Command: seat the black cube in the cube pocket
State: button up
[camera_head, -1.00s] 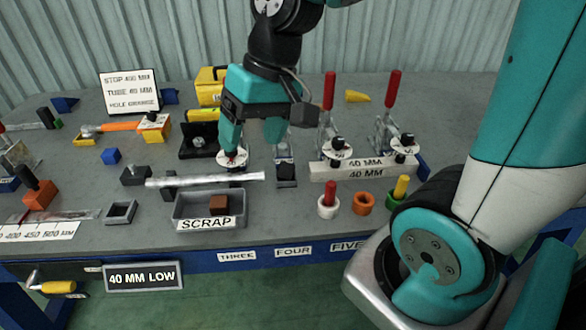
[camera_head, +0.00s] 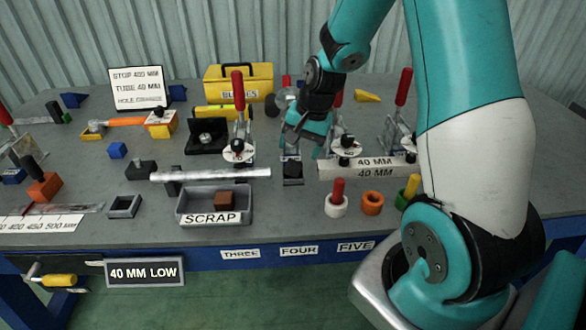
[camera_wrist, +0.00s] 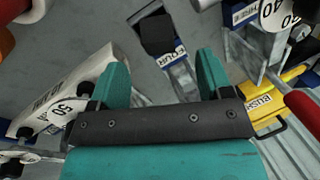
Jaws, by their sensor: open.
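A small square grey frame with an open middle (camera_head: 124,206), which looks like the cube pocket, lies on the bench left of the scrap tray. No cube shows inside it. I cannot surely pick out the black cube. A dark block (camera_head: 140,170) stands at the left end of the metal tube, and another dark piece (camera_head: 292,171) sits at the front of station four. That piece also shows in the wrist view (camera_wrist: 155,34), ahead of the fingertips. My gripper (camera_head: 306,140) is open with nothing visible between its fingers, above and behind station four; it also shows in the wrist view (camera_wrist: 163,75).
A red-handled clamp (camera_head: 238,95) stands upright left of my gripper. More clamps stand right, behind the white 40 MM bar (camera_head: 340,171). The scrap tray (camera_head: 246,205) holds a brown block. The metal tube (camera_head: 215,174) lies behind it. A yellow case (camera_head: 225,86) stands at the back.

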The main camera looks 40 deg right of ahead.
aim_at(295, 162)
jog(key=x, duration=0.5)
jog(key=shift+s+f, duration=0.1)
jog(key=shift+f, duration=0.35)
jog(key=c, duration=1.1)
jog(key=shift+r, duration=0.15)
notch_tip(295, 162, up, 20)
jog(key=p, duration=0.1)
